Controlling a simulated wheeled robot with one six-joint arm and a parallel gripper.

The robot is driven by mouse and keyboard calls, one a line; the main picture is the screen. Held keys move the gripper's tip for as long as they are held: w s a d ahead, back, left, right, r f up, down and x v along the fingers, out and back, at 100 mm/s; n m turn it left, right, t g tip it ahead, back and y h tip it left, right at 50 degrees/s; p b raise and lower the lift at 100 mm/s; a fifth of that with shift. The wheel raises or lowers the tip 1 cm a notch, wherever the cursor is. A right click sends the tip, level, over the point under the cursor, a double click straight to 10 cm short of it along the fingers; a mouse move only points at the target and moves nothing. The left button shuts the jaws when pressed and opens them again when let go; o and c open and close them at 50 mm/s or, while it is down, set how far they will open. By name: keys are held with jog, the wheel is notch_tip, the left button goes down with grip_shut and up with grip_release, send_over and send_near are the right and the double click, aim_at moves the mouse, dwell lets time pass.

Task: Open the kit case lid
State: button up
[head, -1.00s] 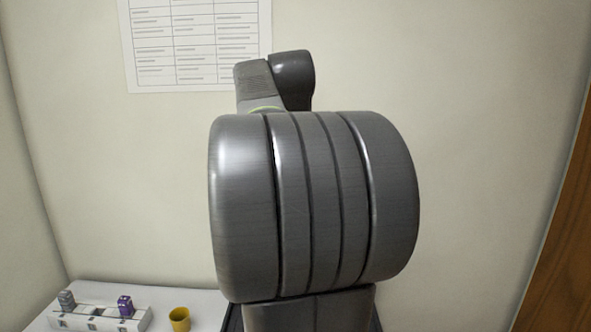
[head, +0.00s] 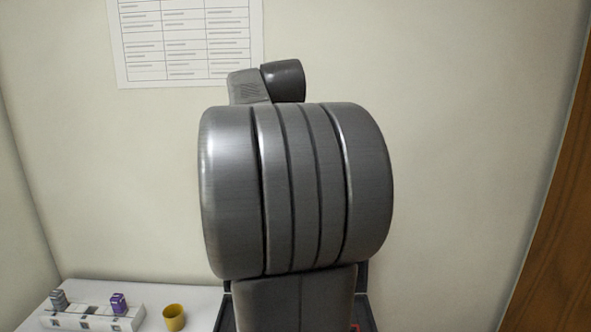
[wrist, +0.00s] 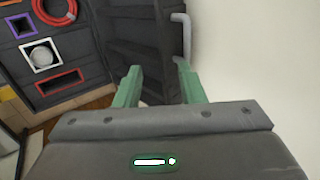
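The kit case (wrist: 75,62) shows at the upper left of the wrist view, with coloured outlined recesses in its dark inside. Its dark ribbed lid (wrist: 140,45) stands raised beside it, with a grey bar handle (wrist: 181,37) at its right edge. My gripper (wrist: 156,68) has two green fingers, apart with nothing visibly held between them. They are in front of the lid, the right finger just below the handle; I cannot tell if they touch. In the head view my arm hides the gripper and most of the case; only dark lid edges (head: 362,283) show beside it.
A white rack (head: 90,318) with a grey and a purple item, and a yellow cup (head: 174,317), stand on the pale table (head: 200,297) at lower left. A pale wall (head: 450,150) with a paper chart (head: 185,45) is behind. Brown wood (head: 560,200) is at right.

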jog(key=x, duration=0.8)
jog(key=shift+w+f, duration=0.25)
jog(key=shift+s+r, duration=0.1)
